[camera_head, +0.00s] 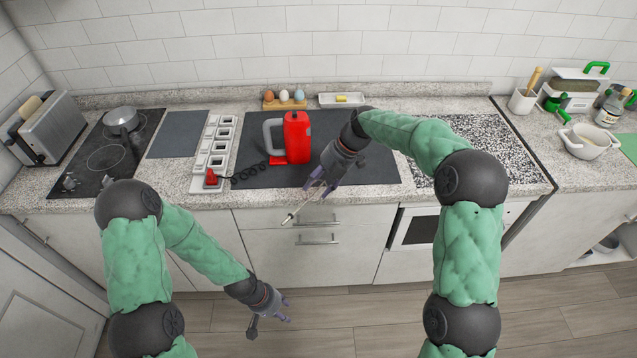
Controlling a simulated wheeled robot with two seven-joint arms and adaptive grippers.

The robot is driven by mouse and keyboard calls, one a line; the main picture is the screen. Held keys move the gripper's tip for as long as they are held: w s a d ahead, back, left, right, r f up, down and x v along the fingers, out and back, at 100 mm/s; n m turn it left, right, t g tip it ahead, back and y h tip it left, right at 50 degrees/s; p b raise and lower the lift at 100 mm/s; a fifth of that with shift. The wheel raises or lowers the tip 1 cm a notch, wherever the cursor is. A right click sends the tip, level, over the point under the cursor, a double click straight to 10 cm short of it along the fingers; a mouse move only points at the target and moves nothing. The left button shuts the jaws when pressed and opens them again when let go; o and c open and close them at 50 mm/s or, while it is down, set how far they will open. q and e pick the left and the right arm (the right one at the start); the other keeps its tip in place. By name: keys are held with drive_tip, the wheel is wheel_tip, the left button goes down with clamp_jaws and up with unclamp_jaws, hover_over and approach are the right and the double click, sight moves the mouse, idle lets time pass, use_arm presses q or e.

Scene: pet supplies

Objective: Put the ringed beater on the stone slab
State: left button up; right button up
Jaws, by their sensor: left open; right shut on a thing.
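My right gripper (322,185) is shut on a thin, light-coloured beater (296,213), which slants down to the left past the counter's front edge. Its ring is too small to make out, and the fingers hide part of it. A black-and-white speckled slab (475,140), which looks like the stone slab, lies on the counter to the right of this gripper, partly behind my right arm. My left gripper (270,315) is open and empty, low in front of the cabinets.
A red mixer (298,137) with a grey handle stands on a dark mat (375,170). Its coiled black cord runs to a white socket strip (215,145). A cooktop (105,155) with a pot is at left. A white pot (588,142) and bottles stand at right.

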use_arm(q)
drive_tip(key=s+f+n, duration=0.1)
drive_tip(key=s, duration=0.6)
drive_tip(key=shift+a+f+n, duration=0.2)
drive_tip(key=shift+f+n, duration=0.1)
drive_tip(key=shift+f, duration=0.05)
wheel_tip(320, 180, up, 36)
drive_tip(key=m+g, duration=0.2)
drive_tip(key=m, duration=0.7)
hover_over(291, 216)
drive_tip(key=w+a, duration=0.3)
drive_tip(key=shift+y, duration=0.4)
